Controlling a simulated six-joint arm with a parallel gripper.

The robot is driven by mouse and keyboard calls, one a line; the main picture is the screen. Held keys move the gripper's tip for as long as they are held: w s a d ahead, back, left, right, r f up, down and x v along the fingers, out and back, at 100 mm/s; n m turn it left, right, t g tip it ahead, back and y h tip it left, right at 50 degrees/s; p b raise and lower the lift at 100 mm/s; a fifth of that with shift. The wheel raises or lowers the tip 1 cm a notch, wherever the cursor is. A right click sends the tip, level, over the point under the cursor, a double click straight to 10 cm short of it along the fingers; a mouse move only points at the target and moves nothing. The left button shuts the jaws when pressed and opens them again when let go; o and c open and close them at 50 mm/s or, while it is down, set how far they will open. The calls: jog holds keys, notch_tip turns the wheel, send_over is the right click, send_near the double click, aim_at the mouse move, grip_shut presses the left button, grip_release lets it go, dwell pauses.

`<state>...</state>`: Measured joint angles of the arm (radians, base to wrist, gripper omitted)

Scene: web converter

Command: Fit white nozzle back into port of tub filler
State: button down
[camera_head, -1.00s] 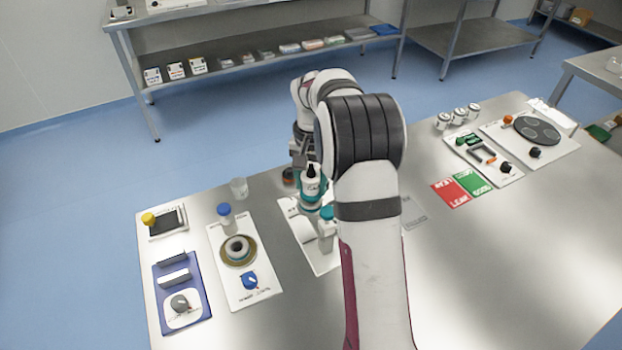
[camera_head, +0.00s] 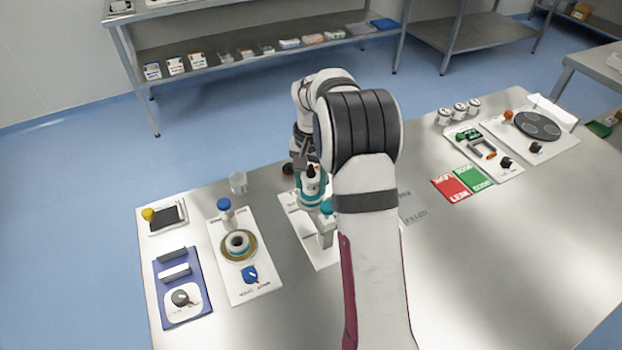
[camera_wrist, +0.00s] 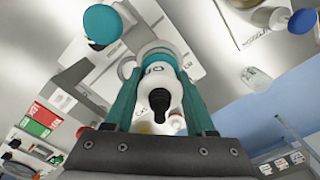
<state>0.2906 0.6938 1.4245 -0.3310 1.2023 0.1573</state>
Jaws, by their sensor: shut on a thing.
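A white nozzle with a black tip (camera_wrist: 162,92) sits between the teal fingers of my gripper (camera_wrist: 160,105), black tip toward the wrist camera. My gripper is shut on it. In the head view the gripper (camera_head: 311,182) and nozzle are over a white board (camera_head: 294,214), left of my forearm. The tub filler appears to be the grey, teal-capped unit (camera_head: 326,226) on this board; its teal cap also shows in the wrist view (camera_wrist: 103,24). A white, teal-edged round part (camera_wrist: 160,56) lies just beyond the nozzle. The port is hidden, and I cannot tell whether the nozzle touches it.
To the left, a white board (camera_head: 262,284) holds a blue-capped part (camera_head: 225,211) and a ring. A clear cup (camera_head: 238,183) stands behind. A blue board (camera_head: 166,313) is at far left. Red and green cards (camera_head: 451,189) lie right of my arm; bare table is in front.

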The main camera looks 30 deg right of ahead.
jog(key=shift+c, duration=0.8)
grip_release()
jog(key=shift+r, duration=0.1)
notch_tip(320, 180, up, 16)
jog(key=shift+a, duration=0.1)
